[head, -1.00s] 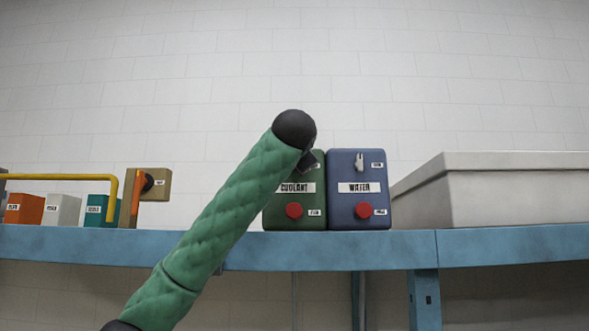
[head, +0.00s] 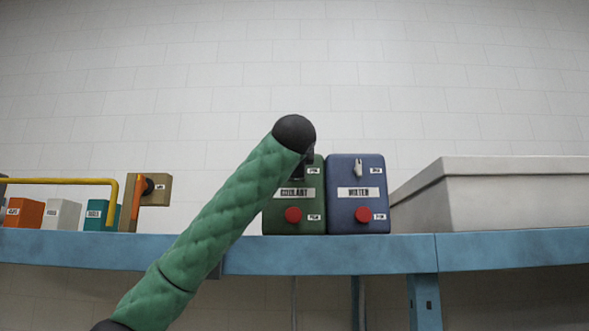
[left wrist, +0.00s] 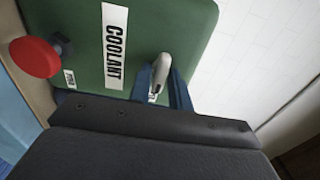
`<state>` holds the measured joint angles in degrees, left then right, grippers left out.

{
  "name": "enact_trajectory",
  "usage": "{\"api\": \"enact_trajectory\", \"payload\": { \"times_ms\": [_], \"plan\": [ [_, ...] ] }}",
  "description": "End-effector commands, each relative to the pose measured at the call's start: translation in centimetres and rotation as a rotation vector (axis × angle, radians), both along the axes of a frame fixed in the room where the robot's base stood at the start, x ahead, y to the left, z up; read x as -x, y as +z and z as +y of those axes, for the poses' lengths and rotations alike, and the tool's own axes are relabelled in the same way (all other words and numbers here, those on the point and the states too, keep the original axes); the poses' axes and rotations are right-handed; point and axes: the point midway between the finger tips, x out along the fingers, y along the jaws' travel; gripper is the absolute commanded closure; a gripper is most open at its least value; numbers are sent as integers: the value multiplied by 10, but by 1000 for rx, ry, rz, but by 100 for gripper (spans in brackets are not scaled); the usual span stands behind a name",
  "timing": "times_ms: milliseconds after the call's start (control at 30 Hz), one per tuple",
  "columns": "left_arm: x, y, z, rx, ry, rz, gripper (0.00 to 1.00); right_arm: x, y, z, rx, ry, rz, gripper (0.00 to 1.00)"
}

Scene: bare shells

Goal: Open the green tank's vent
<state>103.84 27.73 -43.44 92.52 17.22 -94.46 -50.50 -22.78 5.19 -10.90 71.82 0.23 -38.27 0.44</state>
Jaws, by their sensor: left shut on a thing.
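The green tank (head: 275,222), labelled COOLANT, stands on the blue shelf, partly behind my left arm in the head view. It fills much of the left wrist view (left wrist: 82,18). A red knob (head: 293,215) is on its lower front; it also shows in the left wrist view (left wrist: 36,57). Its pale vent lever (left wrist: 161,68) sits between the two dark fingers of my left gripper (left wrist: 163,88), which is shut on it. In the head view the lever is hidden behind my arm's end. My right gripper is not in view.
A blue WATER tank (head: 358,220) with its own lever and red knob stands close on the right. A large grey bin (head: 500,195) is farther right. A yellow pipe (head: 60,181), small boxes and a brown block with an orange handle (head: 138,190) are at left.

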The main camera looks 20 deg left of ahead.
Motion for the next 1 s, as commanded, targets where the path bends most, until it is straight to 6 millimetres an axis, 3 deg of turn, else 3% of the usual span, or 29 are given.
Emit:
{"api": "enact_trajectory", "payload": {
  "times_ms": [500, 533, 600, 1000],
  "plan": [
    [-1, -4, -3, -20, -2, 10, 100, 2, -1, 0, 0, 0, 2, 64],
    [-1, -4, -3, -20, -2, 10, 76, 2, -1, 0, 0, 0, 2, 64],
    [-1, -4, -2, -20, -2, 10, 65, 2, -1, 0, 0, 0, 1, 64],
    [4, -3, -2, -18, -1, 6, 65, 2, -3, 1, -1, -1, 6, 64]
  ]
}}
